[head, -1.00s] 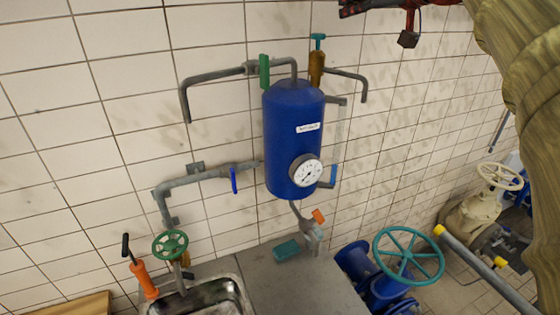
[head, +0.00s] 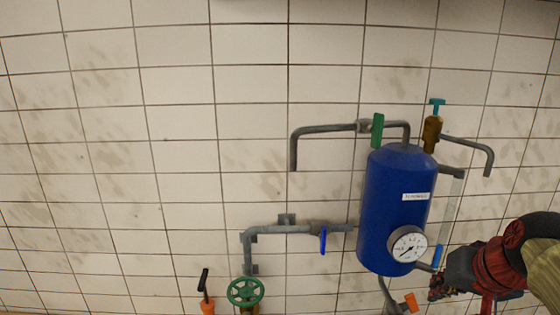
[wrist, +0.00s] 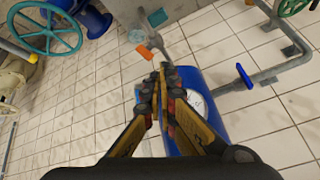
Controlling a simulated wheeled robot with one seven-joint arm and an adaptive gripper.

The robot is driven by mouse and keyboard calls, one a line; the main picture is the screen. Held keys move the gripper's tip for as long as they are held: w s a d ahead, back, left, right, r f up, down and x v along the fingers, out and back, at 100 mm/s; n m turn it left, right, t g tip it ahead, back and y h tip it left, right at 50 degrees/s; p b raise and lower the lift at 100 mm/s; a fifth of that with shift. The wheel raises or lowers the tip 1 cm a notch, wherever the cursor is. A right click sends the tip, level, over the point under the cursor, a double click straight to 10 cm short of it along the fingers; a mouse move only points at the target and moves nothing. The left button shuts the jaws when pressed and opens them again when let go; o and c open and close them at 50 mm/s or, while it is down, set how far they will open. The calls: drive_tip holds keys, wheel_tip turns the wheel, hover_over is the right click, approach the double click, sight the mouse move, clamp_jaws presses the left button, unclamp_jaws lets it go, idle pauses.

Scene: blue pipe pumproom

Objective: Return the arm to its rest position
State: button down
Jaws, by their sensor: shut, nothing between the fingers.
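My gripper (wrist: 162,78) is in the wrist view with its yellow and black fingers together and nothing between them. In the head view my gripper (head: 436,290) shows at the lower right, close beside the lower end of the blue tank (head: 395,215) in the picture. My red wrist and khaki arm come in from the right edge. The tank also shows behind the fingers in the wrist view (wrist: 210,120). I cannot tell the exact gap between gripper and tank.
A gauge (head: 408,245) sits on the tank. Grey pipes (head: 330,129) and an orange-handled valve (head: 410,302) are around it. A green handwheel (head: 246,291) is at the bottom. The wall on the left is bare. A teal handwheel (wrist: 48,30) shows in the wrist view.

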drive_tip(key=s+a+f+n+b, duration=0.1)
drive_tip(key=s+a+f+b, duration=0.2)
drive_tip(key=f, duration=0.4)
drive_tip(key=s+a+f+n+g+b, duration=0.1)
drive_tip(key=s+a+f+n+b, duration=0.1)
drive_tip(key=s+a+f, duration=0.3)
drive_tip(key=s+a+f+n+b, duration=0.1)
drive_tip(key=s+a+f+b, duration=0.3)
drive_tip(key=f, duration=0.5)
drive_tip(key=shift+s+f+n+y, duration=0.3)
drive_tip(key=shift+s+n, duration=0.1)
drive_tip(key=shift+s, duration=0.15)
